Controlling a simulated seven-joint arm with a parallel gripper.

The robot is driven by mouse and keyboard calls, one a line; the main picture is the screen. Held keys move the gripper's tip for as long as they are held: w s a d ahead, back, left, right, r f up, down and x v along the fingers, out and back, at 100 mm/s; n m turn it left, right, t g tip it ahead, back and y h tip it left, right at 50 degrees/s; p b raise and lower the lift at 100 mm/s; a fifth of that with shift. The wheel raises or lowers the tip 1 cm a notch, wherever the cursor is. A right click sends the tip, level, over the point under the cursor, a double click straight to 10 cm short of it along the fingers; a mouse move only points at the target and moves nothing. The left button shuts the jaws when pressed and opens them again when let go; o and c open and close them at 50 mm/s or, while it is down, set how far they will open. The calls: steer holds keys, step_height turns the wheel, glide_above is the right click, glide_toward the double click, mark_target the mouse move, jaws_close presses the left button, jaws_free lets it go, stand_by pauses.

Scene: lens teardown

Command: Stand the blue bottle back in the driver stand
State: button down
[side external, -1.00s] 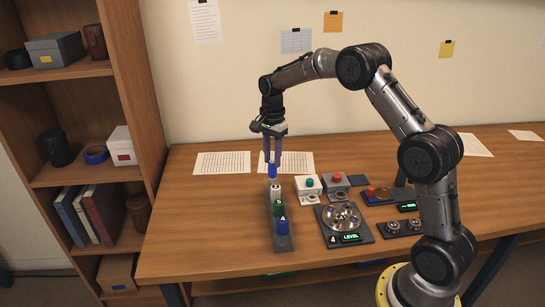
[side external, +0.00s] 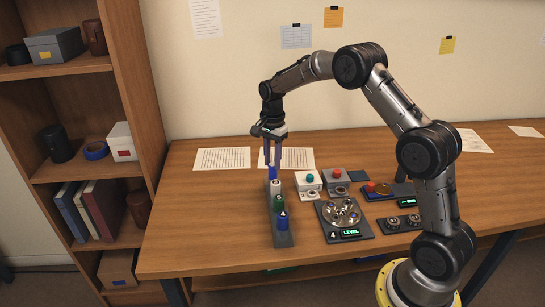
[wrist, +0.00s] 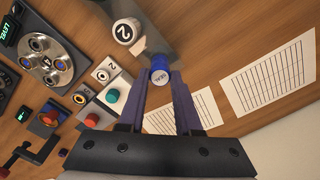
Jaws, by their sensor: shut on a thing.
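The blue bottle (side external: 272,172), with a white "SEAL" label on its cap (wrist: 160,76), is upright between the fingertips of my gripper (side external: 273,164). My gripper is shut on it; the fingers also show in the wrist view (wrist: 162,88). The driver stand (side external: 285,240) is a long dark rack. The bottle is at the stand's far end, behind the white "2" driver (side external: 275,188). Its lower end meets the stand in the picture, but I cannot tell whether it is fully seated.
A green driver (side external: 279,204) and a blue "4" driver (side external: 283,222) stand nearer in the rack. To the right are boxes with a teal knob (side external: 310,179) and a red knob (side external: 337,174), and a round lens fixture (side external: 341,213). Paper sheets (side external: 222,159) lie behind.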

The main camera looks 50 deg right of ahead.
steer(key=shift+f, duration=0.7)
steer(key=shift+f, duration=0.45)
stand_by(0.7)
steer(key=shift+c, duration=0.2)
jaws_free()
steer(key=shift+r, duration=0.1)
steer(key=shift+r, duration=3.45)
